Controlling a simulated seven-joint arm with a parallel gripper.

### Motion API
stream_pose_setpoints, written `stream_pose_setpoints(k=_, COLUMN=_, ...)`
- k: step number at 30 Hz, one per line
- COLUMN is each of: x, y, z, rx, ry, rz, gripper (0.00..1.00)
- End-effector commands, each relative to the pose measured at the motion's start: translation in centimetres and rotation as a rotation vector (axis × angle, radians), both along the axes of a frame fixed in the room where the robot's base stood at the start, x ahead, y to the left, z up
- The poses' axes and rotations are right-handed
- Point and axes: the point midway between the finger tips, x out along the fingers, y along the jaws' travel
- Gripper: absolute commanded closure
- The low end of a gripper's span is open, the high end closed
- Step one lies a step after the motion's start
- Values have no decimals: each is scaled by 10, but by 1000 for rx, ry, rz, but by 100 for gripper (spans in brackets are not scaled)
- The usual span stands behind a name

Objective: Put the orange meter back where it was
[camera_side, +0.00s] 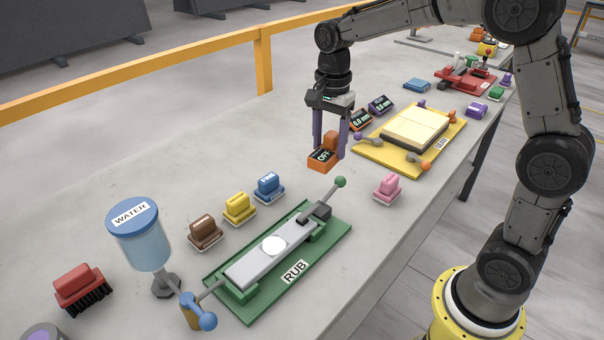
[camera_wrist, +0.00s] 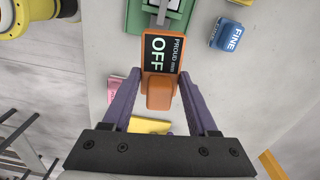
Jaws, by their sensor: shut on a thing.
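The orange meter (camera_side: 321,158) has a black display reading OFF. In the side view it is at my gripper's fingertips, by the slab between the green RUB station and the yellow station. My gripper (camera_side: 330,145) points down with its purple fingers on either side of the meter's raised orange grip. In the wrist view the meter (camera_wrist: 160,60) lies between the fingertips of my gripper (camera_wrist: 160,92), its display facing up and reading PROUD and OFF. My gripper is shut on the meter. I cannot tell whether the meter's underside touches the slab.
Two dark-screened meters (camera_side: 359,121) stand behind, beside the yellow station (camera_side: 376,153). The green RUB station (camera_side: 222,301) is in front, with blue (camera_side: 268,187), yellow (camera_side: 239,208) and brown blocks (camera_side: 205,233) to its left. A pink block (camera_side: 387,189) is right. The slab left of my gripper is bare.

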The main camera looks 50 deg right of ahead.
Motion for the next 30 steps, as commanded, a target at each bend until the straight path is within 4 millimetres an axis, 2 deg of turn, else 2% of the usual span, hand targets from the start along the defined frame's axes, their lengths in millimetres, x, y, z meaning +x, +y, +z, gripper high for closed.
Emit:
stream_pose_setpoints(k=1, x=3, y=-17, z=-6, rx=1, ry=2, rz=-41, gripper=100)
stream_pose_setpoints(k=3, x=4, y=-32, z=-12, rx=1, ry=2, rz=-80, gripper=100)
stream_pose_setpoints(k=6, x=3, y=-46, z=-18, rx=0, ry=0, rz=-115, gripper=100)
stream_pose_setpoints(k=10, x=9, y=-54, z=-24, rx=0, ry=0, rz=-133, gripper=100)
stream_pose_setpoints(k=23, x=91, y=-70, z=-61, rx=0, ry=0, rz=-133, gripper=100)
stream_pose_setpoints(k=30, x=123, y=-76, z=-101, rx=1, ry=1, rz=-133, gripper=100)
